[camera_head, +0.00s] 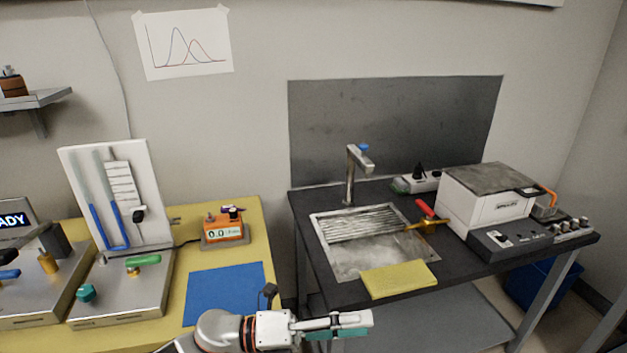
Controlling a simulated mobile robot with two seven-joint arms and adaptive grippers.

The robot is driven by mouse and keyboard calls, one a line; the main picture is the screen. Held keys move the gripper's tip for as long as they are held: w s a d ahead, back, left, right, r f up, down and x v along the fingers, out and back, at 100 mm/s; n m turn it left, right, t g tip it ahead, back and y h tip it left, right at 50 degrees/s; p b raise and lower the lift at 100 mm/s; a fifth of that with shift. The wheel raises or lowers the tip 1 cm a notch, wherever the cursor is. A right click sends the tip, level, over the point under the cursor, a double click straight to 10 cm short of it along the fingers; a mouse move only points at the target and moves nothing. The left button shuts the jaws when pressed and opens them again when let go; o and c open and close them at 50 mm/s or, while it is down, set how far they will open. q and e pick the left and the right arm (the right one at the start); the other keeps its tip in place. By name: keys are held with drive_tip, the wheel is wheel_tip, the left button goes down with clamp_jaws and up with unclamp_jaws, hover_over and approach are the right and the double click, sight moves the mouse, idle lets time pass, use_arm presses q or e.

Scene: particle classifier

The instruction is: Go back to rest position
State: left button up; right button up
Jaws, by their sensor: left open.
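My left gripper (340,326) shows at the bottom middle, pointing right. It is open and I see nothing held in it. It appears in front of the gap between the yellow table and the dark sink bench, below the sink's front edge in the picture. My right gripper is not in view.
A yellow table (262,222) at left bears a blue mat (225,292), an orange meter (223,230) and a panel device (120,200). The dark bench (310,250) holds a sink (365,258), faucet (350,175), yellow cloth (398,279) and white machine (490,207).

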use_arm(q)
drive_tip(key=w+a+f+n+t+y, duration=0.2)
drive_tip(key=a+f+n+t+y, duration=0.4)
drive_tip(key=n, duration=0.7)
drive_tip(key=w+a+f+n+t+y, duration=0.25)
drive_tip(key=a+f+n+t, duration=0.25)
drive_tip(key=a+n+t, duration=0.6)
drive_tip(key=s+a+f+n+g+y, duration=0.3)
drive_tip(key=s+a+f+n+y, duration=0.1)
drive_tip(key=f, duration=0.5)
drive_tip(key=s+a+f+n+g+y, duration=0.3)
drive_tip(key=s+a+f+n, duration=0.3)
drive_tip(key=s+f+n, duration=0.2)
drive_tip(key=s+f+g, duration=0.1)
drive_tip(key=s, duration=0.1)
drive_tip(key=shift+s+a+y, duration=0.3)
drive_tip(key=shift+y, duration=0.05)
